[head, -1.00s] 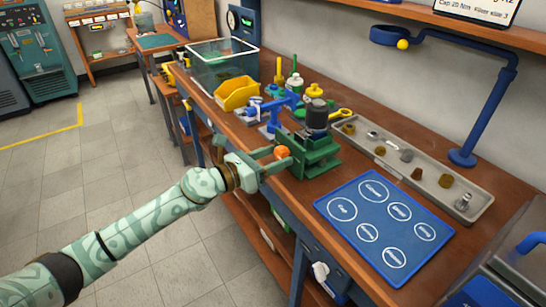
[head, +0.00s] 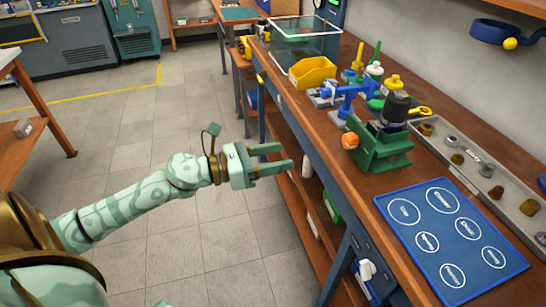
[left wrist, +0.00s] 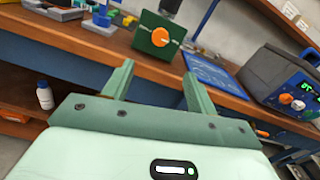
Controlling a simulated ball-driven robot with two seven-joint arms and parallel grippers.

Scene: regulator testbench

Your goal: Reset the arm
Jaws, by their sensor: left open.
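My left arm comes in from the left in the head view. My left gripper (head: 285,157) is open and empty, with its two green fingers apart. It is in the air over the aisle, left of the workbench front edge. In the left wrist view the fingers (left wrist: 157,85) stand apart with nothing between them. A green fixture (head: 380,152) with an orange knob (head: 350,141) stands on the bench, right of the gripper and clear of it. A dark cylinder (head: 395,106) sits in the fixture. My right gripper does not show.
The workbench (head: 345,195) has a blue mat with white circles (head: 458,250), a grey tray of small parts (head: 440,152), a yellow bin (head: 312,71) and a clear box (head: 300,42). A white bottle (left wrist: 44,95) stands on the lower shelf. The tiled floor left of the bench is free.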

